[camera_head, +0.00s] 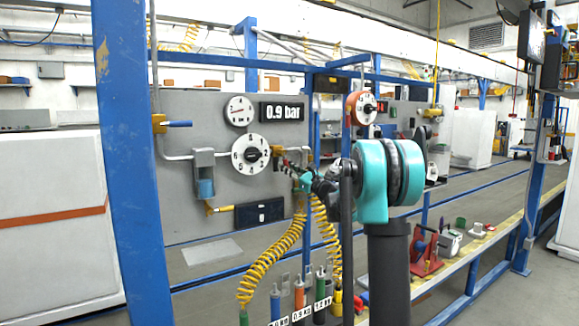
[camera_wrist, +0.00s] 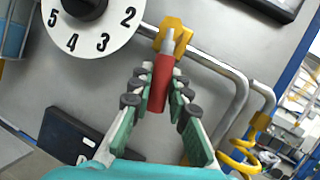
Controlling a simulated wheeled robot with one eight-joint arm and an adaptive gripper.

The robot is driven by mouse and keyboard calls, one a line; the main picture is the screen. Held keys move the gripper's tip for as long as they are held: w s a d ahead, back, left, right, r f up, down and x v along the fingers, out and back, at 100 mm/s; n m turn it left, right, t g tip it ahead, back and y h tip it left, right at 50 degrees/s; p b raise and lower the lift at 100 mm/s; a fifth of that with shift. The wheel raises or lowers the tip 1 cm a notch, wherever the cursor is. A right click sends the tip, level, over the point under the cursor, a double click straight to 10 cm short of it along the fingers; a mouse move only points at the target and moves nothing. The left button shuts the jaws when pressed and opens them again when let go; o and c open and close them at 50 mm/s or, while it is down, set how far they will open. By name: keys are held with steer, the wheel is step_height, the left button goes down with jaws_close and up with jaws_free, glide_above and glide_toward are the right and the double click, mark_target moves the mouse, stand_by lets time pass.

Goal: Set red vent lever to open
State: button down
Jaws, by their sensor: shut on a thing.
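In the wrist view the red vent lever (camera_wrist: 159,84) hangs down from a yellow valve body (camera_wrist: 174,37) on a grey pipe, tilted a little. My gripper (camera_wrist: 164,73) is shut on it, with one green-padded finger on each side of the red handle. In the head view my gripper (camera_head: 288,165) reaches to the panel just below the yellow valve. The red lever is mostly hidden behind my fingers there. The display (camera_head: 282,111) reads 0.9 bar.
A numbered white dial (camera_head: 250,154) sits left of the valve, with a small gauge (camera_head: 239,110) above it. A blue-handled valve (camera_head: 178,124) is further left. Coiled yellow hoses (camera_head: 272,262) hang below my gripper. A blue post (camera_head: 128,160) stands in front at left.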

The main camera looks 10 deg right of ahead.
steer(key=shift+s+a+f+m+t+h, duration=0.1)
steer(key=shift+a+m+t+h, duration=0.15)
steer(key=shift+m, duration=0.4)
steer(key=shift+s+a+m+t+h, duration=0.2)
steer(key=shift+m+t, duration=0.15)
steer(key=shift+m, duration=0.35)
steer(key=shift+s+a+f+m+t+h, duration=0.15)
steer(key=shift+m+t+h, duration=0.15)
steer(key=shift+m, duration=0.35)
steer(key=shift+w+r, duration=0.1)
steer(key=c, duration=1.4)
jaws_free()
steer(key=shift+c, duration=0.2)
steer(key=v, duration=1.2)
steer(key=shift+a, duration=0.1)
